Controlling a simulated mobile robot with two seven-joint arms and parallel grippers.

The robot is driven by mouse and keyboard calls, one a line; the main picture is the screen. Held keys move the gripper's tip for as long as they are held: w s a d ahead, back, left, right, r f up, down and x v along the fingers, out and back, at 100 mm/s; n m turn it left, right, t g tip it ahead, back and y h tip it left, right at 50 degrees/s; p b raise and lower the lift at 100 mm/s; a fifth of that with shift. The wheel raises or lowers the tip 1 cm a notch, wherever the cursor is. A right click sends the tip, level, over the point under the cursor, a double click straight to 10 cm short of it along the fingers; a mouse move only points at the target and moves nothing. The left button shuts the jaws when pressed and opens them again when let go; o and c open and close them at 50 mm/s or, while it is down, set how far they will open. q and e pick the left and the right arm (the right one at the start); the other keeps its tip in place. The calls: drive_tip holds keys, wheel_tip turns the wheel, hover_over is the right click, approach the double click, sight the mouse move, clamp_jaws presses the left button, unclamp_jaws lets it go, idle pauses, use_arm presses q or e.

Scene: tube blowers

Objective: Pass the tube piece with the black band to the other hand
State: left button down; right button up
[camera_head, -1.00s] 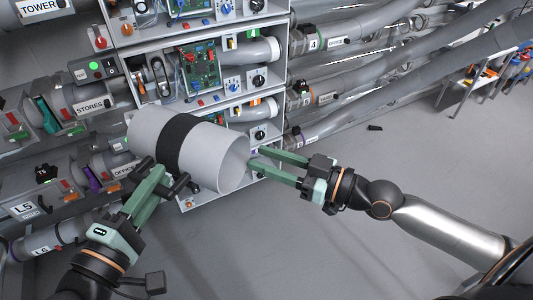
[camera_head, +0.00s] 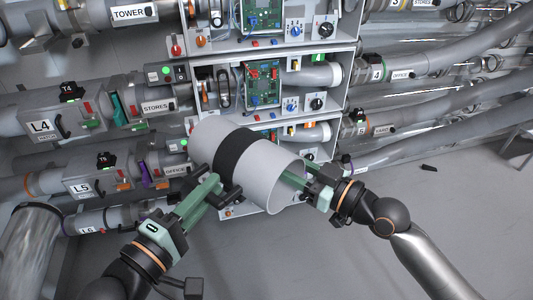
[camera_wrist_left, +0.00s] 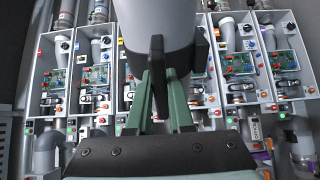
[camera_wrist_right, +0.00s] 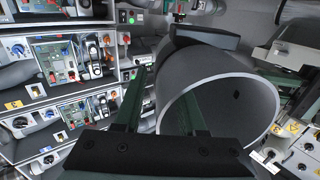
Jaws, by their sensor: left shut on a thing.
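The tube piece (camera_head: 268,172) is a wide grey cylinder with a black band (camera_head: 235,155) around its middle. It is held tilted in the air, its open end facing lower right. My left gripper (camera_head: 222,190) is shut on the tube piece near the band; its fingers also show against the grey tube in the left wrist view (camera_wrist_left: 178,50). My right gripper (camera_head: 294,182) is at the open end. In the right wrist view its fingers (camera_wrist_right: 160,105) are apart, one inside the tube and one outside, with the wall between them. In the head view the tube partly hides these fingers.
Behind stands a grey shelf unit (camera_head: 352,45) with circuit boards and knobs. Labelled pipes and hatches (camera_head: 50,122) line the left, and long grey pipes (camera_head: 450,105) run on the right. The grey floor (camera_head: 450,210) is clear at lower right apart from a small black object (camera_head: 428,168).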

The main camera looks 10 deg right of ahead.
use_arm(q)
drive_tip(key=shift+r, duration=0.1)
use_arm(e)
drive_tip(key=shift+x, duration=1.95)
use_arm(q)
drive_tip(key=shift+s+d, duration=0.1)
use_arm(e)
drive_tip(key=shift+s+a, duration=0.1)
drive_tip(key=c, duration=0.6)
clamp_jaws()
drive_tip(key=shift+s+a+r, duration=0.1)
use_arm(q)
drive_tip(key=c, duration=1.1)
unclamp_jaws()
drive_tip(key=shift+c, duration=0.2)
use_arm(e)
drive_tip(key=shift+r, duration=0.1)
use_arm(q)
drive_tip(key=o, duration=0.4)
use_arm(e)
drive_tip(key=shift+d, duration=0.2)
